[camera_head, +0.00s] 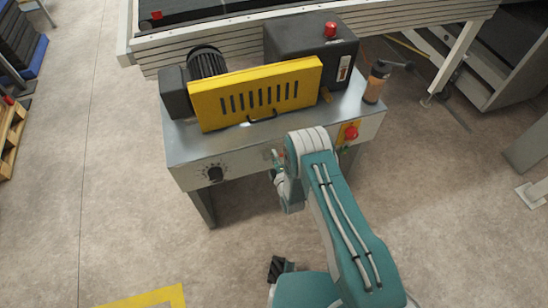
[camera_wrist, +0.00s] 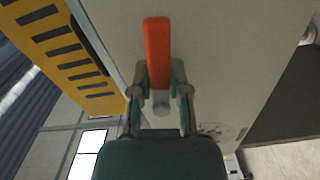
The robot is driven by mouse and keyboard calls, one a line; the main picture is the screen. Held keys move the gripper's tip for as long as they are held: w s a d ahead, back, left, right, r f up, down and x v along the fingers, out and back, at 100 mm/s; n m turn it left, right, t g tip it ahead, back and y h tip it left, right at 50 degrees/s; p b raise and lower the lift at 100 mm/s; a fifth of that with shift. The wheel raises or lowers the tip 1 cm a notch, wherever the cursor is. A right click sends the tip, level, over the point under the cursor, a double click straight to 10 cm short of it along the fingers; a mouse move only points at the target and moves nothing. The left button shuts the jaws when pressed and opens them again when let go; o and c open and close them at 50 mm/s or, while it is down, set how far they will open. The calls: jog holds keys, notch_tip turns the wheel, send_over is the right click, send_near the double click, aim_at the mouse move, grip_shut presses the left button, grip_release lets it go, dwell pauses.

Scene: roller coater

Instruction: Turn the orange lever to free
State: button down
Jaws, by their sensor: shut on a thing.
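The orange lever (camera_wrist: 157,50) shows in the wrist view, pointing up the picture from a grey round hub (camera_wrist: 160,100) on the pale front panel. My gripper (camera_wrist: 160,72) has its two fingers on either side of the lever's lower part and is shut on it. In the head view, my gripper (camera_head: 277,160) is at the front panel of the grey machine table (camera_head: 205,145), mostly hidden by my arm. The lever cannot be made out in the head view.
A yellow slotted guard (camera_head: 210,112) stands on the table beside a dark box with a red button (camera_head: 330,29). A black knob (camera_head: 215,174) and a red stop button (camera_head: 351,132) sit on the front panel. The floor in front is mostly clear.

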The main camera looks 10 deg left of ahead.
jog(key=shift+s+a+r+n, duration=0.1)
jog(key=shift+a+r+n, duration=0.1)
jog(key=shift+n, duration=0.8)
jog(key=c, duration=0.6)
grip_release()
jog(key=shift+a, duration=0.15)
jog(key=shift+s+d, duration=0.1)
jog(key=shift+d, duration=0.15)
jog(key=v, duration=1.1)
jog(key=shift+s+d+f, duration=0.15)
jog(key=shift+s, duration=0.15)
